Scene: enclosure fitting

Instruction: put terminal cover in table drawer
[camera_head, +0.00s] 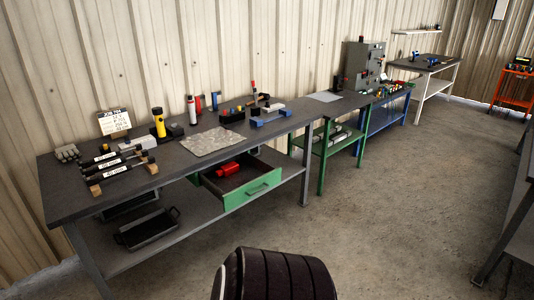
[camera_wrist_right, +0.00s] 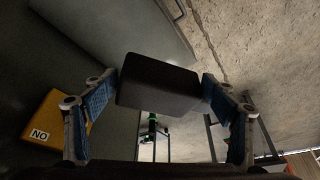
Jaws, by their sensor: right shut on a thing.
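A dark, box-shaped piece, which looks like the terminal cover (camera_wrist_right: 158,84), sits between the blue-padded fingers of my right gripper (camera_wrist_right: 160,92) in the right wrist view. The gripper is shut on it, one finger on each side. The table drawer (camera_head: 252,194) has a green front and stands pulled open under the grey workbench in the head view. A red object (camera_head: 229,169) lies inside it, with bare floor around it. My right gripper and the cover do not show in the head view. My left gripper is in neither view.
The grey workbench (camera_head: 180,162) carries a mat (camera_head: 206,141), a yellow flashlight (camera_head: 158,122) and labelled black bars (camera_head: 107,168). A black tray (camera_head: 147,229) stands on its lower shelf. A yellow block marked NO (camera_wrist_right: 50,118) shows in the wrist view. The floor before the drawer is clear.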

